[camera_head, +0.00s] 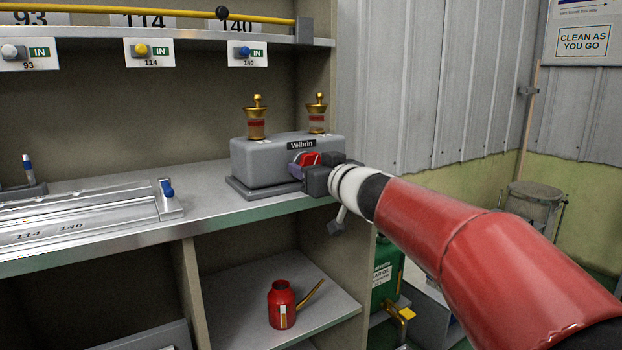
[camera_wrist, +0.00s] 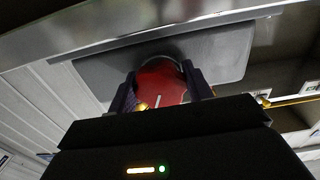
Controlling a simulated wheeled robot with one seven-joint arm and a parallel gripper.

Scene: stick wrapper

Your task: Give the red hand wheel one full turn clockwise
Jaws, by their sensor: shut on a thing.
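The red hand wheel (camera_head: 309,159) is on the front face of a grey machine (camera_head: 262,162) labelled "Velbrin", which stands on the metal bench. My gripper (camera_head: 302,168) reaches in from the right and covers much of the wheel in the head view. In the wrist view the wheel (camera_wrist: 160,84) sits between the two dark purple fingers of my gripper (camera_wrist: 160,92), one on each side. The gripper is shut on the wheel. A short pale mark shows on the wheel's face.
Two brass-topped cups (camera_head: 256,118) stand on the machine. A red oil can (camera_head: 282,305) sits on the shelf below. A metal fixture (camera_head: 90,210) with a blue knob lies on the bench to the left. A green container (camera_head: 384,278) stands below my arm.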

